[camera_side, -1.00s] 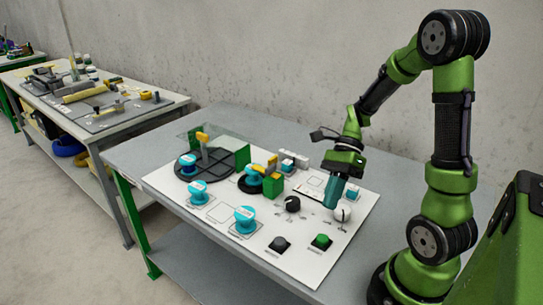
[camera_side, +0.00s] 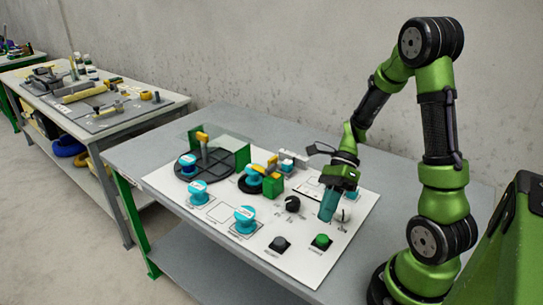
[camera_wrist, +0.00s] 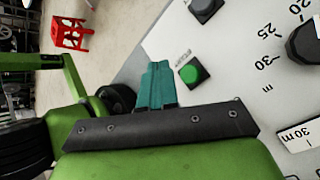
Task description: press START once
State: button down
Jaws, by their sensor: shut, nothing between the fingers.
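The green button (camera_side: 321,241), on a dark square base, sits near the front right of the white panel (camera_side: 215,213). It also shows in the wrist view (camera_wrist: 193,72), just right of my fingertips, with a small label beside it that I cannot read. My gripper (camera_side: 326,217) has teal fingers shut together with nothing between them, pointing down above the panel behind the green button. In the wrist view the fingers (camera_wrist: 157,70) end a little left of the button and look apart from it.
A dark button (camera_side: 280,244) lies left of the green one. Several teal-topped parts and green blocks (camera_side: 273,185) stand further left. The panel's front right corner is clear.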

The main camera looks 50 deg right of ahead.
aim_at(324, 235)
jog(key=shift+f, duration=2.1)
dwell(0.4)
jog(key=shift+f, duration=0.4)
